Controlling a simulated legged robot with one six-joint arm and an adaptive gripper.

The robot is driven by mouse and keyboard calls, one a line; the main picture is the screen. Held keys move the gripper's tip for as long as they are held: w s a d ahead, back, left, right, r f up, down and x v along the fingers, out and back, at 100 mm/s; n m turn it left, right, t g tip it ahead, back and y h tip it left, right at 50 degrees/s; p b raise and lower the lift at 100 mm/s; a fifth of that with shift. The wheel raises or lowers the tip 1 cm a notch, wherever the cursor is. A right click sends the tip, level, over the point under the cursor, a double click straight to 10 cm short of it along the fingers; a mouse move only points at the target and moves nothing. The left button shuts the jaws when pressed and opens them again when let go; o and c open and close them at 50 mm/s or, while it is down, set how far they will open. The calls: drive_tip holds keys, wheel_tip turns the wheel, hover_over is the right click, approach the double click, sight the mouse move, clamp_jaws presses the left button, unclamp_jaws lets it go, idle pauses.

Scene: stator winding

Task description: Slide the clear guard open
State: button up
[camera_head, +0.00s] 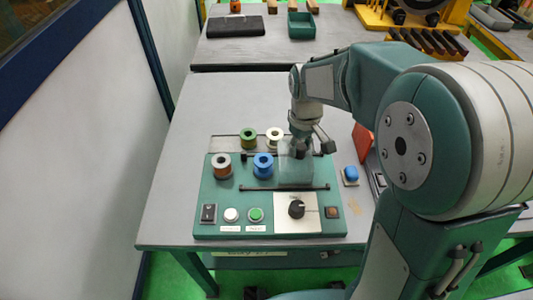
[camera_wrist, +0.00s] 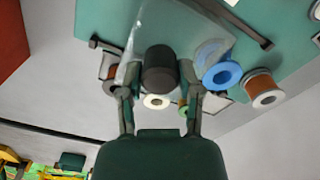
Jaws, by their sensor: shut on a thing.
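The clear guard (camera_head: 295,172) is a see-through panel standing on the green control panel (camera_head: 208,190), toward its right side. Its dark round knob (camera_wrist: 160,62) shows between my fingers in the wrist view, and the clear sheet (camera_wrist: 140,30) lies just beyond it. My gripper (camera_head: 301,150) points down at the guard and is shut on the knob. A dark rail (camera_head: 270,188) runs along the front of the guard. My fingers and wrist partly hide the guard's rear side.
Blue (camera_head: 263,165), brown (camera_head: 222,165), green (camera_head: 249,138) and white (camera_head: 274,136) spools stand left of the guard. A selector dial (camera_head: 296,208) and push buttons sit in front. A blue button (camera_head: 351,173) and a red thing (camera_head: 363,138) are at the right.

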sight(309, 155)
drive_tip(key=shift+d, duration=1.25)
drive_tip(key=o, duration=0.8)
drive_tip(key=shift+r, duration=3)
drive_tip(key=shift+s, duration=0.1)
drive_tip(key=s+r+m+t, duration=0.1)
drive_tip(key=s+m+t, duration=0.1)
drive_tip(key=s, duration=0.4)
drive_tip(key=s+d+r+m+t, duration=0.1)
drive_tip(key=s+r, duration=0.1)
drive_tip(key=s, duration=0.4)
drive_tip(key=s+d+r+m+t, duration=0.1)
drive_tip(key=s+r+m+t, duration=0.1)
drive_tip(key=s, duration=0.4)
drive_tip(key=shift+s+r+m+t, duration=0.2)
drive_tip(key=shift+s+m+t, duration=0.1)
drive_tip(key=shift+s, duration=0.05)
